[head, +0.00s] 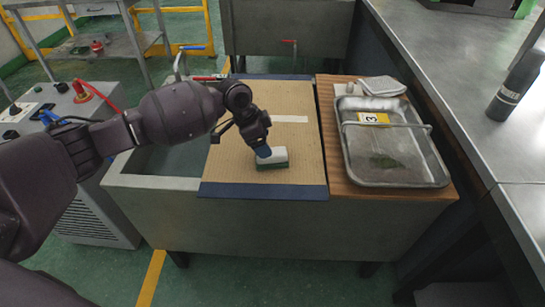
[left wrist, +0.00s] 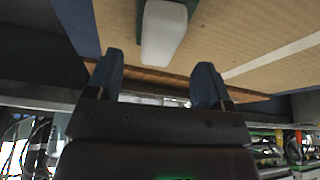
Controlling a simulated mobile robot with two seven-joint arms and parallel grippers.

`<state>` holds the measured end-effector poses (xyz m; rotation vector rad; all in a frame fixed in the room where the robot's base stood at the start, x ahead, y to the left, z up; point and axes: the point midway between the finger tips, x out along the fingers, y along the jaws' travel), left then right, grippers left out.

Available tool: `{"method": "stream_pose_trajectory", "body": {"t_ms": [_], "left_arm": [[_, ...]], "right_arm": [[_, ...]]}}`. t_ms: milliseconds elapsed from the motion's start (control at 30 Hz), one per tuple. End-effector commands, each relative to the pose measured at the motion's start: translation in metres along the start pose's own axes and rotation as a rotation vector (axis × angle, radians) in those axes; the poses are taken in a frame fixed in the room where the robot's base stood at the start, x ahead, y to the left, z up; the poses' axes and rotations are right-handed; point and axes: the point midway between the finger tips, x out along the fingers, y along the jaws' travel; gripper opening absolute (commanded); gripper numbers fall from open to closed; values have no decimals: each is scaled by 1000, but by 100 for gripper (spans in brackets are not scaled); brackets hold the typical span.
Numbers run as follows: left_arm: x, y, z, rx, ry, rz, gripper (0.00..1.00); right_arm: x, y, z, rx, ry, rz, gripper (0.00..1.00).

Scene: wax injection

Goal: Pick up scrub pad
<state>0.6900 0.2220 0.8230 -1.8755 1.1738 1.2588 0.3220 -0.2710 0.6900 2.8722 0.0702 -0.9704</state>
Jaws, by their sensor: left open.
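The scrub pad (head: 276,157), with a white upper part and a green underside, lies on the tan mat with dark blue end bands (head: 262,191). My left gripper (head: 264,151) comes in from the left and reaches down over the pad's left side, hiding part of it. In the left wrist view the scrub pad (left wrist: 163,35) is ahead of the gap between the two blue fingertips of my left gripper (left wrist: 157,80). The fingers are apart with nothing held between them. I cannot tell whether a finger touches the pad. My right gripper is not in view.
A metal tray (head: 440,175) with a yellow number card (head: 373,119) sits on the wooden board (head: 335,185) right of the mat. A sink basin (head: 150,183) lies left of the mat. A steel counter (head: 455,60) with a dark bottle (head: 515,87) runs along the right.

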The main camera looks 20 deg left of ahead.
Motion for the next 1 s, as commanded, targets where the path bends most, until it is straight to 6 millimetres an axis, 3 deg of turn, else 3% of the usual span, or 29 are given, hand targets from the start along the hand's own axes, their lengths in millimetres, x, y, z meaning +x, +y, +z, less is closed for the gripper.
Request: {"method": "stream_pose_trajectory", "body": {"t_ms": [167,433,733,1000], "left_arm": [[11,0,1,0,1,0,74],[48,1,5,0,-1,2,74],[51,0,3,1,3,-3,74],[51,0,4,1,2,-3,33]], "right_arm": [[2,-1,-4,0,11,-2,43],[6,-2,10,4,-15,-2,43],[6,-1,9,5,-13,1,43],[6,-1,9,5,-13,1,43]]}}
